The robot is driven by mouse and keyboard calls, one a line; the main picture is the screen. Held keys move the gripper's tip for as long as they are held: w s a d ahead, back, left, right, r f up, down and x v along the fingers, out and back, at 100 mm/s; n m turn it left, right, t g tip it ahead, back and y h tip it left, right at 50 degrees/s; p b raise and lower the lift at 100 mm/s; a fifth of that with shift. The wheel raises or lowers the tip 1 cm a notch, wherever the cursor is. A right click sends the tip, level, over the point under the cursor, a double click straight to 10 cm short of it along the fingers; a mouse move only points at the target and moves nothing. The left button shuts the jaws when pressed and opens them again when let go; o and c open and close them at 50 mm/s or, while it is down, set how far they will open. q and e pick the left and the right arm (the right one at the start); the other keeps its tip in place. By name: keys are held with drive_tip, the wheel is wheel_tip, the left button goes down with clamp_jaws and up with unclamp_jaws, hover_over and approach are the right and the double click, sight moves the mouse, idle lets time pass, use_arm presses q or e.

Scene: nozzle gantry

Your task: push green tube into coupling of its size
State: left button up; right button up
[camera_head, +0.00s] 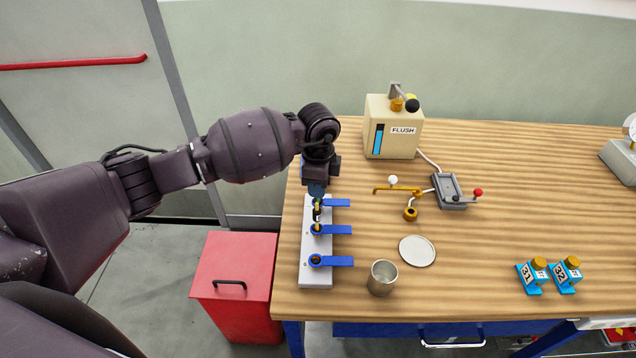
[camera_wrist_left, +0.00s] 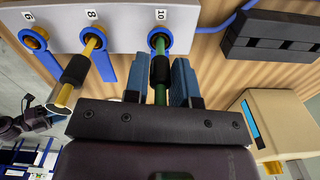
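A pale block (camera_head: 307,275) on the table's left side carries three blue-ringed couplings with blue levers. In the left wrist view they are marked 6 (camera_wrist_left: 33,40), 8 (camera_wrist_left: 93,38) and 10 (camera_wrist_left: 160,38). The green tube (camera_wrist_left: 160,94), with a black sleeve, has its end at the ring of coupling 10; its depth inside is unclear. My left gripper (camera_head: 317,192) is at the block's far end. In the left wrist view its blue fingers (camera_wrist_left: 160,84) stand on either side of the green tube with gaps showing. A yellow tube (camera_wrist_left: 89,46) with a black sleeve is at coupling 8.
The flush box (camera_head: 392,135) stands behind right. A metal cup (camera_head: 382,278) and a white disc (camera_head: 417,251) lie right of the block. A brass fitting (camera_head: 410,214) and a grey lever box (camera_head: 449,190) are farther right. A dark slotted block (camera_wrist_left: 270,36) is near my gripper.

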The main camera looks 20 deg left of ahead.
use_arm(q)
drive_tip(key=o, duration=0.4)
